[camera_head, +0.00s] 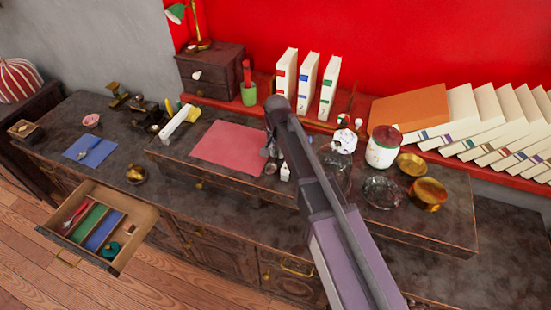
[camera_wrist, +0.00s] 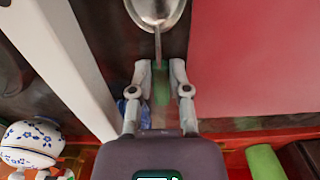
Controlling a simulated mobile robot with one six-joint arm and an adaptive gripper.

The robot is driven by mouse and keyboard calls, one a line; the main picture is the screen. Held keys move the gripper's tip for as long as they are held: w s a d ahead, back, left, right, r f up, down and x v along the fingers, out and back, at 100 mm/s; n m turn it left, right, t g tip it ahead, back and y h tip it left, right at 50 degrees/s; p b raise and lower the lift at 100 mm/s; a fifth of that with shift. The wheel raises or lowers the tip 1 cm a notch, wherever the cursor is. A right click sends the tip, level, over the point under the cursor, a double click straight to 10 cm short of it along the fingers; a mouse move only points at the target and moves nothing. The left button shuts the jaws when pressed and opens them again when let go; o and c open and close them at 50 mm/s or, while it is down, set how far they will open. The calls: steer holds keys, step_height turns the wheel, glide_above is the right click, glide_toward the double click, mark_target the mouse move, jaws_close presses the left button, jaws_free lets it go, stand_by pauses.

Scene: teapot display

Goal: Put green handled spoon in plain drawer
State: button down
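The green-handled spoon shows in the wrist view, with its metal bowl (camera_wrist: 156,10) at the top edge and its green handle (camera_wrist: 160,88) running down between my fingers. My gripper (camera_wrist: 160,70) is open around the handle, a narrow gap showing. In the head view my gripper (camera_head: 272,145) is low over the raised counter, right of the red mat (camera_head: 225,147); the spoon is mostly hidden there. An open drawer (camera_head: 140,225) at the lower left has green-lined, blue-lined and plain wood sections. A red-handled utensil (camera_head: 76,213) lies in its left section.
A tall white object (camera_wrist: 60,50) stands close beside my gripper. A blue-and-white pot (camera_wrist: 30,142) is nearby. Floor left of the drawer is clear.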

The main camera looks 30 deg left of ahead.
mark_target(277, 154)
steer(key=shift+r, duration=0.15)
stand_by(0.3)
step_height(277, 154, up, 10)
steer(key=p, duration=1)
steer(key=shift+f, duration=0.2)
stand_by(0.8)
